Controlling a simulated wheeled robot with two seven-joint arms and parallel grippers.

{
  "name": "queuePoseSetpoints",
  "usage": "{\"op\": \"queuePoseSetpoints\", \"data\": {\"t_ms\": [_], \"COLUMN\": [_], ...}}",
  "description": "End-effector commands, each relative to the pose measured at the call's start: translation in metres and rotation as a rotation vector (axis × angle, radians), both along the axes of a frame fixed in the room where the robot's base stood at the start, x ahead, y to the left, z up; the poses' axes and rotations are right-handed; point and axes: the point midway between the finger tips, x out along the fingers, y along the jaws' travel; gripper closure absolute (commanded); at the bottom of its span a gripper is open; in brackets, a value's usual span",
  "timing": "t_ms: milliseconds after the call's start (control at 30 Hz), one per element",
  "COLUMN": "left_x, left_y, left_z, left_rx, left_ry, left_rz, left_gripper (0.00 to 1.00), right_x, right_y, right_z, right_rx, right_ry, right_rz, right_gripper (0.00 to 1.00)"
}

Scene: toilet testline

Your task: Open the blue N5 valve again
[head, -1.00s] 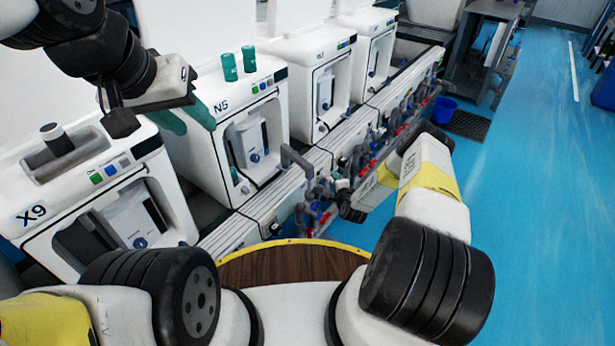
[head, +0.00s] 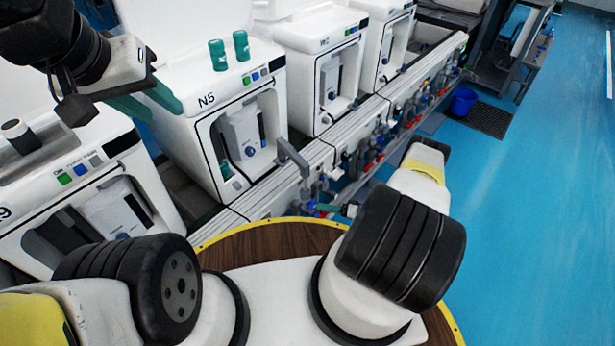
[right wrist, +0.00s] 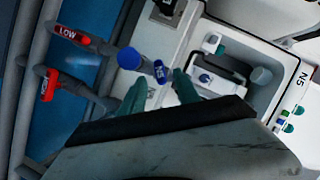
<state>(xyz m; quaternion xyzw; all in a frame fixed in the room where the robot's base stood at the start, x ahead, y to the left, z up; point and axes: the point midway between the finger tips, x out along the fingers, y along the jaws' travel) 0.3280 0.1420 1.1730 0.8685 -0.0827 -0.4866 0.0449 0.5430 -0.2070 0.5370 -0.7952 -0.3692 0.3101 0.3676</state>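The blue N5 valve handle (right wrist: 160,72), marked "N5", shows in the right wrist view beside a round blue part (right wrist: 130,58). My right gripper (right wrist: 157,86) is open, its two teal fingers apart, with the N5 handle close to the gap between their tips. I cannot tell whether they touch it. In the head view the right gripper is mostly hidden by its arm, near the pipes in front of the N5 unit (head: 205,125).
Red LOW (right wrist: 72,36) and red HIGH (right wrist: 48,85) handles sit on grey pipes left of the N5 valve. A grey bent pipe (head: 292,155) rises before the N5 unit. Teal cylinders (head: 240,46) stand on that unit. Blue floor (head: 530,220) is clear at right.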

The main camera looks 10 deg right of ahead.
Motion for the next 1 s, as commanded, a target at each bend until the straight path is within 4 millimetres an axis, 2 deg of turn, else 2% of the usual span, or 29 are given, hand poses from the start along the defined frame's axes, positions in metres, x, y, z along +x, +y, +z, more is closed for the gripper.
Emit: {"op": "queuePoseSetpoints", "data": {"t_ms": [100, 233, 600, 667, 800, 1000], "left_x": [0.000, 0.000, 0.000, 0.000, 0.000, 0.000], "left_y": [0.000, 0.000, 0.000, 0.000, 0.000, 0.000], "left_z": [0.000, 0.000, 0.000, 0.000, 0.000, 0.000], "left_rx": [0.000, 0.000, 0.000, 0.000, 0.000, 0.000], "left_ry": [0.000, 0.000, 0.000, 0.000, 0.000, 0.000], "left_rz": [0.000, 0.000, 0.000, 0.000, 0.000, 0.000], "left_gripper": [0.62, 0.62, 0.62, 0.62, 0.62, 0.62], "right_x": [0.011, 0.019, 0.023, 0.023, 0.023, 0.023], "right_y": [0.017, 0.028, 0.034, 0.034, 0.034, 0.034], "right_z": [-0.004, -0.008, -0.009, -0.009, -0.009, -0.009], "right_rx": [0.001, 0.000, 0.000, 0.000, 0.000, -0.001], "right_ry": [-0.001, 0.000, 0.000, 0.000, 0.001, 0.000], "right_rz": [0.000, -0.001, -0.002, -0.002, -0.003, -0.003], "right_gripper": [0.62, 0.62, 0.62, 0.72, 0.99, 1.00]}}
